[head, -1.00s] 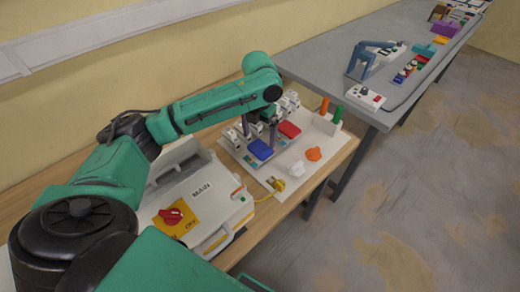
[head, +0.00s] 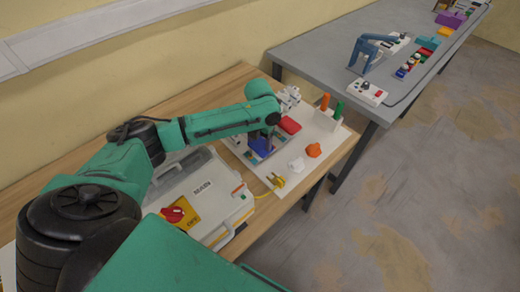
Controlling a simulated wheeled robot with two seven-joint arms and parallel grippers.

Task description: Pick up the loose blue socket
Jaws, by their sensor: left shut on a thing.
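The blue socket (head: 261,147) is at the near left part of the white board (head: 325,143) on the wooden table. My left gripper (head: 270,143) points down from above and is shut on the blue socket. The gripper's wrist and fingers hide part of the socket. I cannot tell whether the socket is lifted off the surface under it. My right gripper is not in view.
A red block (head: 290,125), a white plug (head: 297,164), an orange plug (head: 313,150) and a yellow plug (head: 277,180) are close by. A grey MAIN box (head: 215,178) stands left of the board. A grey table (head: 315,58) is behind.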

